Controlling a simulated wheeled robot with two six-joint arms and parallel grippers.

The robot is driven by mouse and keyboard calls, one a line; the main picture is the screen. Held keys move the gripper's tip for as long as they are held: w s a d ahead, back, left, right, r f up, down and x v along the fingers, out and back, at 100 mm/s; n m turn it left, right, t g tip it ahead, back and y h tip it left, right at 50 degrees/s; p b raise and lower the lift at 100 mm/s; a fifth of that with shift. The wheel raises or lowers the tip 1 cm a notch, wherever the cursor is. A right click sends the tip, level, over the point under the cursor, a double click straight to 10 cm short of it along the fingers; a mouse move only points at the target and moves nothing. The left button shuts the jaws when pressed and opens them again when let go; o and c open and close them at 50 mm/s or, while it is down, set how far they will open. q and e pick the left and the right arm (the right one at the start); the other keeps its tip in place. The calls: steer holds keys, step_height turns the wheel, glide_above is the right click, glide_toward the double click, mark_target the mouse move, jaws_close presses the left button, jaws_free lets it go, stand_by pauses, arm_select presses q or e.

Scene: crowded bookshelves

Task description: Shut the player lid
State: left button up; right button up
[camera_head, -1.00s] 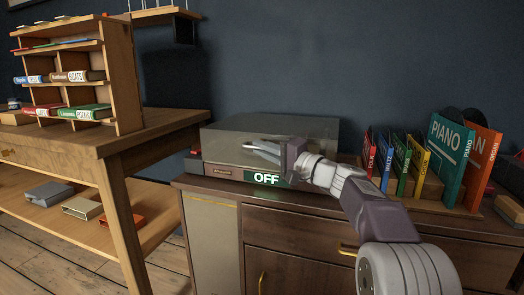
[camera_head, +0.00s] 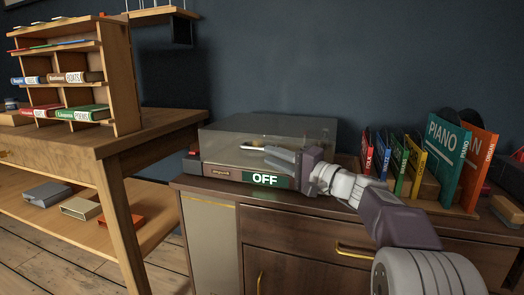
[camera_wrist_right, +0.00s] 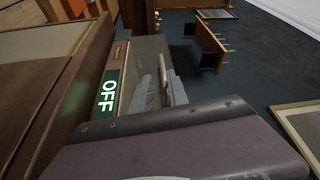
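The player (camera_head: 222,171) is a low brown box on the cabinet top, with a green OFF sign on its front. Its smoky see-through lid (camera_head: 235,143) appears to lie down over the base; I see no clear gap along its front edge. In the right wrist view the OFF sign (camera_wrist_right: 107,92) and lid (camera_wrist_right: 150,58) are turned sideways. My right gripper (camera_head: 268,155) is at the lid's front right, fingers pointing left. The fingers show a little apart with nothing between them, also in the right wrist view (camera_wrist_right: 156,72). Contact with the lid cannot be told. My left gripper is out of view.
The cabinet (camera_head: 300,225) bears the player and a row of upright coloured record sleeves (camera_head: 410,165) to the right. A wooden table (camera_head: 165,128) with a small bookshelf (camera_head: 122,85) stands on the left. A red item (camera_head: 193,154) is by the player's left side.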

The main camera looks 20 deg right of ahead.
steer(key=v, duration=0.4)
steer(key=shift+s+p, duration=0.1)
steer(key=shift+p, duration=0.25)
